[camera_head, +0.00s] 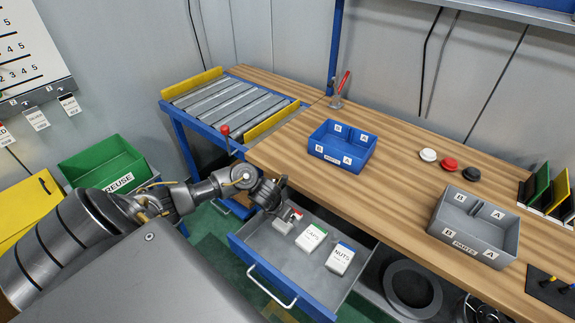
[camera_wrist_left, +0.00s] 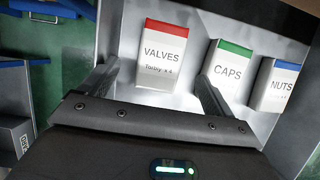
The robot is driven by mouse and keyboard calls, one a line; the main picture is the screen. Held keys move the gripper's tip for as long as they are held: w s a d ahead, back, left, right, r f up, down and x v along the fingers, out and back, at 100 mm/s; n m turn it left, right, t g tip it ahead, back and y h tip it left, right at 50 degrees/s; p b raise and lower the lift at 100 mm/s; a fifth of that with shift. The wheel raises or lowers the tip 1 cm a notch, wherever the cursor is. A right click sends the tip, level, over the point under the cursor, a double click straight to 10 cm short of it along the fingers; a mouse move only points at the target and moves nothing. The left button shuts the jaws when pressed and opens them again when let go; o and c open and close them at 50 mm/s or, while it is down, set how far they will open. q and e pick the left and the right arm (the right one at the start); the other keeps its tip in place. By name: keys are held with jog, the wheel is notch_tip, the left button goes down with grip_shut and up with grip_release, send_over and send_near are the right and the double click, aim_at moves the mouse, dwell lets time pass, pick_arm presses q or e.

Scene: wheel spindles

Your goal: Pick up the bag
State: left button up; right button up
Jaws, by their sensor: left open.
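Three bags lie in the open grey drawer (camera_head: 262,238). The bag marked VALVES (camera_head: 286,222) has a red top and is partly covered by my left gripper (camera_head: 276,195) in the head view. The CAPS bag (camera_head: 311,238) has a green top and the NUTS bag (camera_head: 340,258) a blue top. In the left wrist view my left gripper (camera_wrist_left: 154,76) is open, with the VALVES bag (camera_wrist_left: 162,55) ahead between its fingers. The right finger is close to the CAPS bag (camera_wrist_left: 228,72). The NUTS bag (camera_wrist_left: 280,87) is farther right. I cannot tell whether a finger touches a bag.
The wooden bench (camera_head: 385,185) carries a blue bin (camera_head: 342,147), a grey PARTS bin (camera_head: 474,228) and white, red and black discs. A roller conveyor (camera_head: 230,105) stands behind left, and a green REUSE bin (camera_head: 105,163) at left. The drawer walls surround the bags.

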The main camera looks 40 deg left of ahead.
pick_arm(q)
jog(key=x, duration=0.5)
jog(key=shift+f+b, duration=0.25)
jog(key=shift+b, duration=0.1)
dwell(0.5)
jog(key=c, duration=1.1)
